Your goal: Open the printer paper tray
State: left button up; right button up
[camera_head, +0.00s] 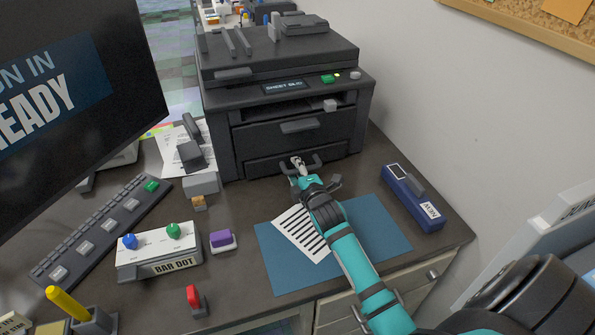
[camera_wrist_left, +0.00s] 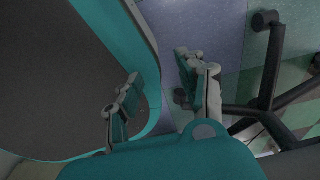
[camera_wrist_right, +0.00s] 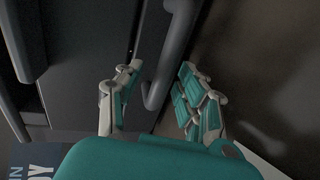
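The dark grey printer (camera_head: 232,130) stands against the wall at the back of the desk. Its lowest front panel, the paper tray (camera_head: 345,150), looks closed, flush with the body. My right gripper (camera_head: 300,168) is at the tray's front, partly hiding its handle. In the right wrist view the grey bar handle (camera_wrist_right: 177,50) reaches down between my right gripper's two fingers (camera_wrist_right: 158,100), which are apart; I see no clear contact. My left gripper (camera_wrist_left: 160,95) is open and empty, above the floor; it is not in the head view.
A higher handle (camera_head: 298,126) is on the panel above the tray. A blue mat (camera_head: 375,225) with a striped sheet lies under my right arm. A blue box (camera_head: 410,197) is to the right, a purple-topped block (camera_head: 221,239) to the left. A monitor (camera_head: 60,100) fills the left.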

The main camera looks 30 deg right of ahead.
jog(key=shift+c, duration=0.6)
pick_arm(q)
jog(key=shift+s, duration=0.3)
pick_arm(e)
grip_shut()
pick_arm(q)
jog(key=shift+r, duration=0.15)
pick_arm(e)
jog(key=shift+s, duration=0.1)
